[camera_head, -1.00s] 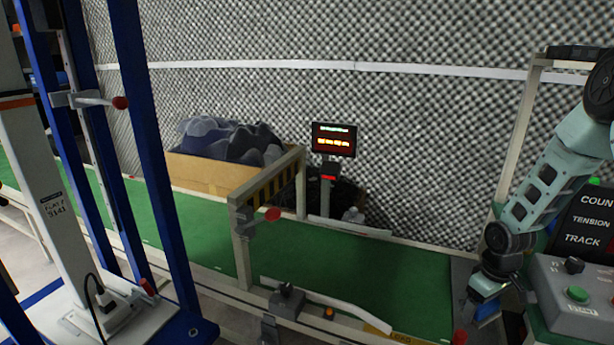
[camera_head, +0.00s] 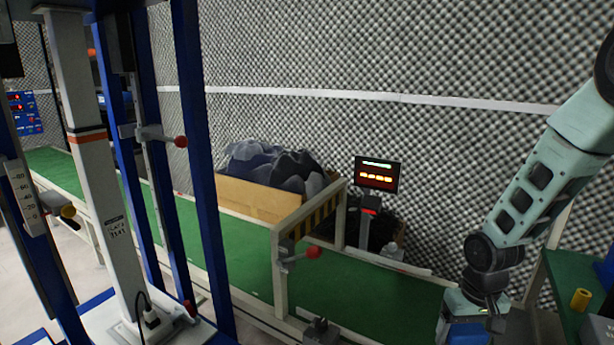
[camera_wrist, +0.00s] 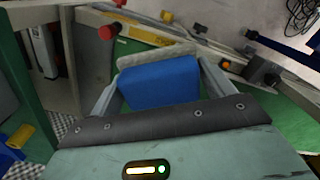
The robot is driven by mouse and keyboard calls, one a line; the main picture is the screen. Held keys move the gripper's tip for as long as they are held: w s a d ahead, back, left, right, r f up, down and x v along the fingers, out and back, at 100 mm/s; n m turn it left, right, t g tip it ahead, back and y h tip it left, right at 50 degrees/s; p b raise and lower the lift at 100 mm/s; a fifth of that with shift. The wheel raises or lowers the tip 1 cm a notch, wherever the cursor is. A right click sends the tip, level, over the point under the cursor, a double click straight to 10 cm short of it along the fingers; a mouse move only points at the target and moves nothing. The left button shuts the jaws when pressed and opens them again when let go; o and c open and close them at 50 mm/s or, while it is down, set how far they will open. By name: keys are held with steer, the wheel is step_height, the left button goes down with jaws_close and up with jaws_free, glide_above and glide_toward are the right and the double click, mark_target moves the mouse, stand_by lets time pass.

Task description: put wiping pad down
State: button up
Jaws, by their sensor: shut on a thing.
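The wiping pad, a blue block with a grey layer along its far edge, shows in the wrist view (camera_wrist: 160,82). My gripper (camera_wrist: 160,88) is shut on it, with one pale finger at each side of the blue block. In the head view my gripper (camera_head: 466,318) is at the bottom right, and a blue part of the pad (camera_head: 468,334) shows just under it at the picture's edge. Whether the pad touches any surface cannot be told.
Behind stand a cardboard box (camera_head: 255,197) of grey foam pieces and a small display (camera_head: 377,174). A yellow roll (camera_head: 580,299) stands on a green surface at right. Blue posts (camera_head: 200,150) rise at left.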

mark_target(470, 334)
steer(key=r+p, duration=0.2)
steer(key=p, duration=0.2)
steer(key=s+r+p, duration=0.1)
steer(key=r+p, duration=0.2)
steer(key=p, duration=0.1)
steer(key=r+p, duration=0.2)
steer(key=p, duration=0.2)
steer(key=shift+s+r, duration=0.2)
steer(key=shift+r, duration=0.15)
steer(key=p, duration=0.1)
steer(key=r+p, duration=0.1)
steer(key=p, duration=0.1)
steer(key=shift+s+d+r, duration=0.1)
steer(key=shift+s+r, duration=0.15)
